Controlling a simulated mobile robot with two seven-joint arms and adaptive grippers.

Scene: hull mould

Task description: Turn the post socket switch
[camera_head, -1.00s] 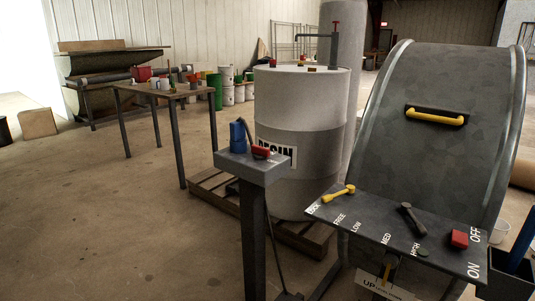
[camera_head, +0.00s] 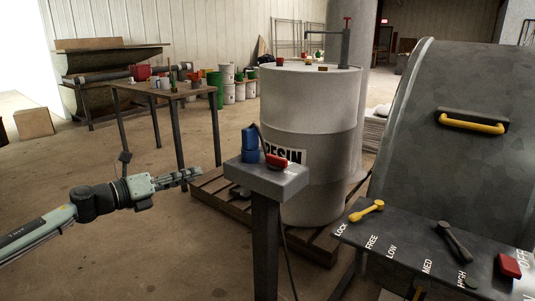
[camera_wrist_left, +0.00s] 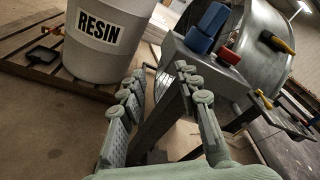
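The grey post (camera_head: 267,235) carries a flat grey box top with a blue socket (camera_head: 250,146) and a red switch (camera_head: 276,161) beside it. In the left wrist view the blue socket (camera_wrist_left: 207,30) and red switch (camera_wrist_left: 228,56) show at the upper right. My left gripper (camera_head: 197,174) comes in from the left and stops short of the post's top, apart from it. In the left wrist view its two fingers (camera_wrist_left: 160,74) are spread with nothing between them. The switch's exact angle is too small to tell. My right gripper is not in view.
A resin drum (camera_head: 310,110) on a wooden pallet (camera_head: 215,195) stands behind the post. A control panel (camera_head: 405,250) with a yellow lever (camera_head: 366,210), a black lever (camera_head: 453,240) and a red switch (camera_head: 509,266) is to the right, before the curved mould (camera_head: 450,150). Open floor lies left.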

